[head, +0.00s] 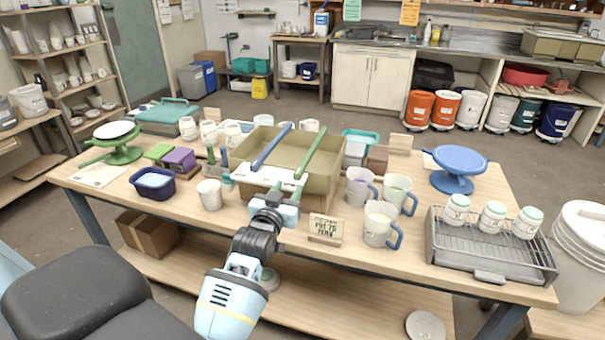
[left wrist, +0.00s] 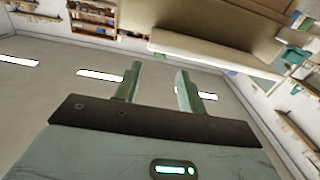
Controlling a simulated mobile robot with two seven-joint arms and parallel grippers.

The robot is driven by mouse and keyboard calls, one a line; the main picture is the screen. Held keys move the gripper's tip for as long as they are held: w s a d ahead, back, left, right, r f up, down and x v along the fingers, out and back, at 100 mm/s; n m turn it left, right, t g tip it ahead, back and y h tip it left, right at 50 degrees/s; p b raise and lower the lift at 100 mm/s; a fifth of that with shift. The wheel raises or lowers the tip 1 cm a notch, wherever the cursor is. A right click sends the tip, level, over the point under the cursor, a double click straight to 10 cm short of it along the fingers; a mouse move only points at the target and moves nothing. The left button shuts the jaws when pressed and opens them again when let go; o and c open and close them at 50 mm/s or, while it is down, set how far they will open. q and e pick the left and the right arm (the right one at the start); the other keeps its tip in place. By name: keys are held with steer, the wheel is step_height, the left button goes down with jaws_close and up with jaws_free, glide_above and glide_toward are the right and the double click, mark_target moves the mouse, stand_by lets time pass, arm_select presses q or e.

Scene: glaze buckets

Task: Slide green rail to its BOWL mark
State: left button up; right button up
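The green rail (head: 311,152) lies across the open top of the olive basin (head: 334,186), slanting from the back rim to the front. A blue rail (head: 271,147) lies across the basin to its left. A white strip (head: 262,177) runs along the basin's front rim; its marks are too small to read, so I cannot tell which is BOWL. My left gripper (head: 287,194) is just in front of the basin's front rim, close to the green rail's near end. In the left wrist view its two fingers (left wrist: 157,85) stand apart with nothing between them. My right gripper is not in view.
Mugs (head: 381,223) stand right of the basin, with a small sign (head: 325,228) in front. A white cup (head: 209,195) and a dark blue tub (head: 153,184) stand left. A blue turntable (head: 455,168) and a wire rack (head: 490,253) with jars are farther right.

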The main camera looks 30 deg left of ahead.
mark_target(296, 176)
arm_select(q)
steer(key=shift+x, duration=3.9)
jaws_close()
